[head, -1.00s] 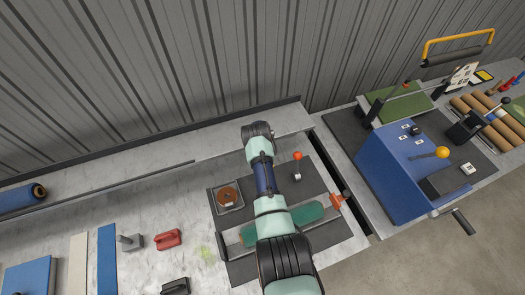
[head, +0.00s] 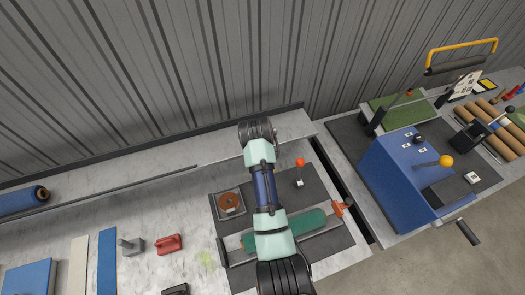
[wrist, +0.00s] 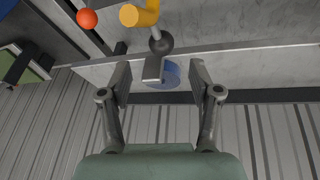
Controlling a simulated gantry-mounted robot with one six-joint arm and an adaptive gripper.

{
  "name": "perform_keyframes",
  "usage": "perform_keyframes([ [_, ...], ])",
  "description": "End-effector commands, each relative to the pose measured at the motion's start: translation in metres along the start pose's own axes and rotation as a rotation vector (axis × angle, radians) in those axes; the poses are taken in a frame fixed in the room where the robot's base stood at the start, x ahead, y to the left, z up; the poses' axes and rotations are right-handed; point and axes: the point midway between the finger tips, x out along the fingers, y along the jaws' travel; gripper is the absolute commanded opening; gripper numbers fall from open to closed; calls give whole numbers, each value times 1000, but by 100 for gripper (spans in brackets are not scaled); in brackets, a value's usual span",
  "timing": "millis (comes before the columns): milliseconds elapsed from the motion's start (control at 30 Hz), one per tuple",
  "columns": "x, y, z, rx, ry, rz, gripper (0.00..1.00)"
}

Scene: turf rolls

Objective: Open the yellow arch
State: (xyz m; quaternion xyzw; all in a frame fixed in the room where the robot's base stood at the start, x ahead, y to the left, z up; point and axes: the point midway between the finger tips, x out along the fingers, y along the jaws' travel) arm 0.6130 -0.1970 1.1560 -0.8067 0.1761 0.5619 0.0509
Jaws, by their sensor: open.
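The yellow arch (head: 463,48) is at the upper right of the head view, a bent bar with a dark roller-like bar below it, above the right bench. In the wrist view my gripper (wrist: 160,82) is open, and nothing shows held between its fingers. A yellow bent piece (wrist: 139,14) with a dark ball beside it is at the top of the wrist view, beyond the fingertips. I cannot tell whether it is part of the arch. My gripper cannot be made out in the head view, where my arm rises over the left bench.
A blue machine housing (head: 395,178) with a yellow-knobbed lever (head: 445,161) stands on the right bench, near a green mat (head: 393,113) and brown rolls (head: 497,139). A green roller (head: 312,220) lies near my arm. A corrugated wall (head: 180,80) is behind. A dark gap separates the benches.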

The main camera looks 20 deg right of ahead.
Motion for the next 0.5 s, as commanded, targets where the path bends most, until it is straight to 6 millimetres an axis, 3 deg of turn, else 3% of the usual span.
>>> perform_keyframes([
  [100, -23, 0, 0, 0, 3, 0, 63],
  [200, -33, 0, 0, -1, 0, 0, 63],
  [500, -38, 0, 0, -1, -1, 0, 63],
])
